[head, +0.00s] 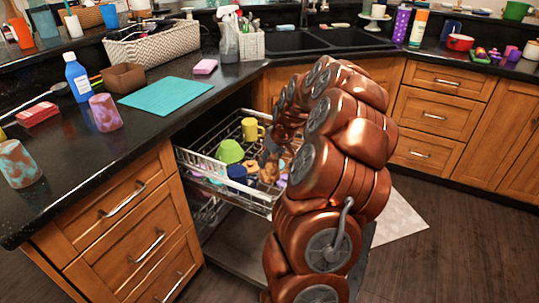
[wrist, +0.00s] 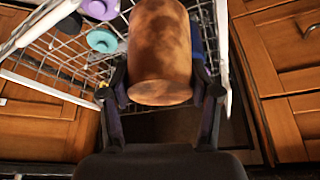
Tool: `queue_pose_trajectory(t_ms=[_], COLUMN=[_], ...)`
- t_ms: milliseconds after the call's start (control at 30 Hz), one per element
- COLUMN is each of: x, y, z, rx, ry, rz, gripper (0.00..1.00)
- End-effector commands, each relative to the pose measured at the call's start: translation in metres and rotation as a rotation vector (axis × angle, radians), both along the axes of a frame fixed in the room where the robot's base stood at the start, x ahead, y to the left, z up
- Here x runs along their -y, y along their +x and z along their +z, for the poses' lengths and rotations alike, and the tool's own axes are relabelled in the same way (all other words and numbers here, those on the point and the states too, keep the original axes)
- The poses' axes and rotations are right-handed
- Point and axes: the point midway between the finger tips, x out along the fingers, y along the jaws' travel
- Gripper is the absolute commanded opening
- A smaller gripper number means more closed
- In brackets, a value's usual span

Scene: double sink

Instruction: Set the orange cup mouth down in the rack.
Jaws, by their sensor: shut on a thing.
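In the wrist view, my gripper (wrist: 158,82) is shut on the mottled rusty-orange cup (wrist: 160,45), with one finger at each side. A smooth, closed-looking round end of the cup faces the camera; its other end is out of view. The cup shows over the wire rack (wrist: 62,72); I cannot tell whether it touches the rack. In the head view, the pulled-out rack (head: 188,160) is below the counter, and my arm hides much of its right side. The gripper and cup are hard to make out there.
The rack holds a yellow mug (head: 250,130), a green bowl (head: 230,152) and dark blue pieces (head: 237,172). The wrist view shows a purple item (wrist: 101,8) and a teal item (wrist: 102,41). Drawer fronts (head: 125,215) flank the rack. A pink cup (head: 105,113) stands on the counter.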

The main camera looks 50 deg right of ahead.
Motion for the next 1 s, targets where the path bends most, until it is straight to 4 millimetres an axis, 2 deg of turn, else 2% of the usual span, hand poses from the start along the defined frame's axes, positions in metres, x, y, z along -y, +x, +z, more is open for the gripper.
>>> queue_pose_trajectory(t_ms=[1000], x=[-0.002], y=[0.001], z=[-0.076], rx=[-0.001], ry=[0.001], rz=[0.004], gripper=[0.28])
